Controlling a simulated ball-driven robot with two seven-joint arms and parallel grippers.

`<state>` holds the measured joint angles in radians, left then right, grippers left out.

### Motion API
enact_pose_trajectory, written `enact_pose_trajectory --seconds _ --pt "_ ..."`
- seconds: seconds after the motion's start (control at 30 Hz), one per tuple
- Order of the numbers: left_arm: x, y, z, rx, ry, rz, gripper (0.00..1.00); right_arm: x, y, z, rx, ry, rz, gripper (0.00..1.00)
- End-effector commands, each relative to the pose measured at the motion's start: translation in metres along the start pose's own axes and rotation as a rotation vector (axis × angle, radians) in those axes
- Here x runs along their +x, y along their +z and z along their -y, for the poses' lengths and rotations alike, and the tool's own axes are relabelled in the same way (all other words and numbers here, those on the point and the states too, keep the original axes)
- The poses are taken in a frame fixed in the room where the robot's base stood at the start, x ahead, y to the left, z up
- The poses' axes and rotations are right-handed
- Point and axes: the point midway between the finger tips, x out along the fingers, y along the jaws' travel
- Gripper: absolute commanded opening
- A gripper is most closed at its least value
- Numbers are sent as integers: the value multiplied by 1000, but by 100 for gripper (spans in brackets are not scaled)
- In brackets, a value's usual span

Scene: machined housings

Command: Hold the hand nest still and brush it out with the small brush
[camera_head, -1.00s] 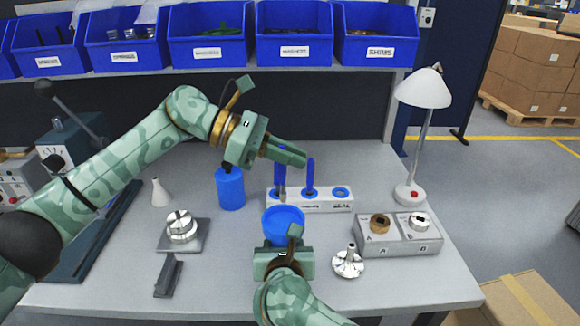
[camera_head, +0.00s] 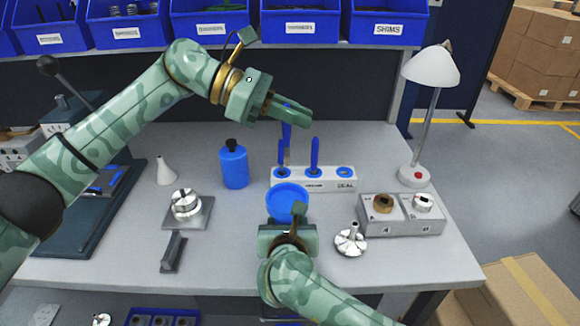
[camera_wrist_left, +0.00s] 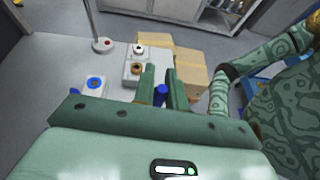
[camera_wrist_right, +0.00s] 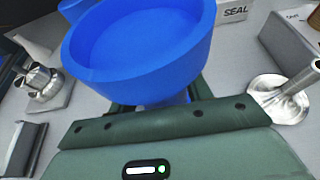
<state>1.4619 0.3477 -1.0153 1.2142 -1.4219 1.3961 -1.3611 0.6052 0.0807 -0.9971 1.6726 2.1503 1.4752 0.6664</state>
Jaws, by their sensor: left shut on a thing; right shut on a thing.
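The hand nest appears to be the blue bowl-shaped piece (camera_head: 287,199), open side up on the front middle of the table. My right gripper (camera_head: 287,228) is shut on it from the front. In the right wrist view the bowl (camera_wrist_right: 140,45) fills the top, its inside smooth and its lower part hidden by the jaws. My left gripper (camera_head: 300,116) is shut on a slim blue-handled brush (camera_head: 287,133), above the white rack and behind the bowl. The brush end shows blue in the left wrist view (camera_wrist_left: 160,92). Its lower tip overlaps the rack, so clearance there is unclear.
The white rack (camera_head: 336,185) holds another blue-handled tool (camera_head: 315,156).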

Motion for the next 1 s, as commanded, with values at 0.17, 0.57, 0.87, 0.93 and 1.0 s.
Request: enact_pose_trajectory --seconds 0.17,0.57,0.87,0.93,1.0 --pt "0 0 0 0 0 0 0 0 0 0 0 0 0 23" --pt "0 0 0 0 0 0 0 0 0 0 0 0 0 75" --pt "0 0 0 0 0 0 0 -18 -1 -1 2 3 -1 75" --pt "0 0 0 0 0 0 0 -33 -1 0 4 3 -2 75" --pt "0 0 0 0 0 0 0 -50 -1 -1 5 4 -1 75"
